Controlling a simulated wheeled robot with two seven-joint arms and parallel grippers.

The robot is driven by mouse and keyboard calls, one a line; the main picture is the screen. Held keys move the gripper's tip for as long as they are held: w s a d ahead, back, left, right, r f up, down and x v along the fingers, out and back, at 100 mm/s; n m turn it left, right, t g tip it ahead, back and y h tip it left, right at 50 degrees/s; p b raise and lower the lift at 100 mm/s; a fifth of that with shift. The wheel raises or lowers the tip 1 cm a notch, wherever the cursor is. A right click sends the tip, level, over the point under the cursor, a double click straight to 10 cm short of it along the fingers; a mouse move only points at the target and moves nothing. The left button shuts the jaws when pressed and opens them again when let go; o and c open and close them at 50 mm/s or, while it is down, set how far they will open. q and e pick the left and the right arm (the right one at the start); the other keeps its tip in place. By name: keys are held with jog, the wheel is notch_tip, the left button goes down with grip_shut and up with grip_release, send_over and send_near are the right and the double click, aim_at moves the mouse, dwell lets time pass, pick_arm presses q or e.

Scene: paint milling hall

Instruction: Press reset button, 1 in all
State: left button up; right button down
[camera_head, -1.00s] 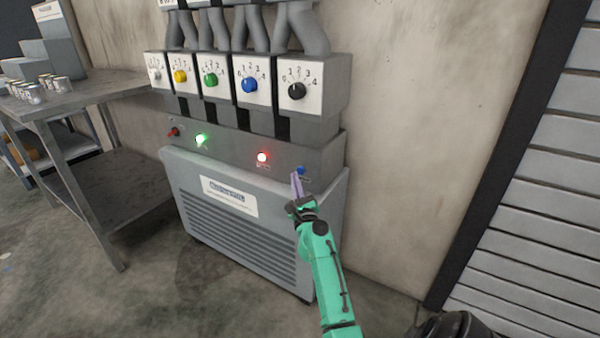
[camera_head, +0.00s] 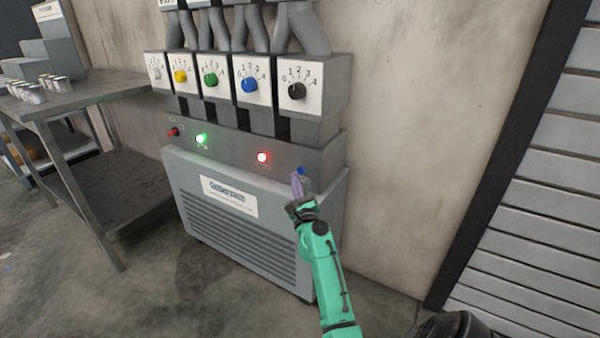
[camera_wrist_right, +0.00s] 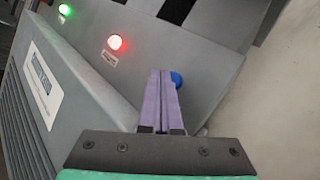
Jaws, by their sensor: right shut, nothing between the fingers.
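A blue button (camera_head: 301,170) sits at the right end of the machine's sloped grey panel (camera_head: 235,148). It also shows in the right wrist view (camera_wrist_right: 177,79), partly hidden behind the fingertips. I cannot read its label. My right gripper (camera_head: 296,180) is shut and empty, its purple fingers pointing at the panel just beside the blue button. In the right wrist view the closed fingers (camera_wrist_right: 160,85) overlap the button's left side; I cannot tell whether they touch it. A red lamp (camera_head: 262,157) and a green lamp (camera_head: 201,139) glow on the panel. My left gripper is not in view.
A dark red knob or button (camera_head: 174,132) is at the panel's left end. Several dials, including a black one (camera_head: 297,91), sit above. A metal table (camera_head: 90,92) with small cans stands left. A shutter (camera_head: 530,200) is at right.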

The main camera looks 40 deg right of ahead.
jog(key=shift+w+d, duration=0.15)
jog(key=shift+d, duration=0.3)
jog(key=shift+w+d, duration=0.1)
jog(key=shift+d, duration=0.25)
dwell(0.6)
jog(key=shift+s+a, duration=0.25)
jog(key=shift+a, duration=0.55)
jog(key=a, duration=0.2)
jog(key=s+a, duration=0.1)
jog(key=a, duration=0.1)
jog(key=shift+s+a, duration=0.2)
jog(key=shift+a, duration=0.2)
